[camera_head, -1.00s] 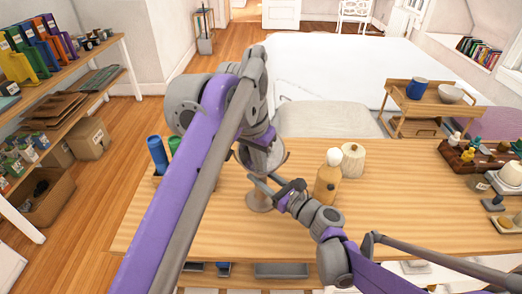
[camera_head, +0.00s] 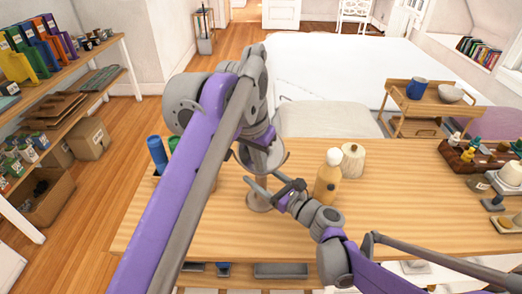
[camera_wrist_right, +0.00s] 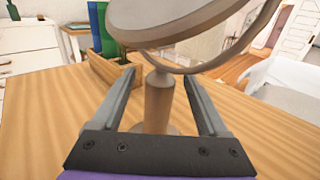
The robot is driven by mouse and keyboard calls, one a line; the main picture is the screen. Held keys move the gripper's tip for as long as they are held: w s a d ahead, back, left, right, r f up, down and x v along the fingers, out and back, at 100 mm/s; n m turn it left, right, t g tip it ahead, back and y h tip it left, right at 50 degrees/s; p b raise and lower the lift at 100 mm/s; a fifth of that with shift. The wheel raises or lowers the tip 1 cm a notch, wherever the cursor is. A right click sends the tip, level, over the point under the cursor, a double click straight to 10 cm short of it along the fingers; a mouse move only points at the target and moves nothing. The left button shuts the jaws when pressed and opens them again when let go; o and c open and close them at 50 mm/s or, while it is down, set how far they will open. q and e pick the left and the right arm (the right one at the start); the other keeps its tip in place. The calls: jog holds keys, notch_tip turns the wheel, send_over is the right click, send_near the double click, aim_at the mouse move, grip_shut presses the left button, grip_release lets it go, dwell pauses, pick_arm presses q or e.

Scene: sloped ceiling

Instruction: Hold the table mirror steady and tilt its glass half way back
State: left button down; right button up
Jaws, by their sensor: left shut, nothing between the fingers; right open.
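The table mirror stands on the wooden table, its round base (camera_head: 259,203) showing below my right gripper. Its round glass (camera_head: 262,158) is partly covered by my left arm. In the right wrist view the glass's round frame (camera_wrist_right: 175,22) is tilted within a curved yoke above the upright stem (camera_wrist_right: 158,102). My right gripper (camera_head: 258,180) is open, with one finger on each side of the stem; gaps show beside the stem in the wrist view (camera_wrist_right: 152,82). My left gripper (camera_head: 266,138) is shut and empty at the glass's upper part; whether it touches is unclear.
A holder with blue and green bottles (camera_head: 157,153) is at the left. A brown tray (camera_head: 478,157) lies far right. The table's middle right is clear.

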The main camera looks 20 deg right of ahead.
jog(key=v, duration=1.2)
jog(key=shift+s, duration=0.1)
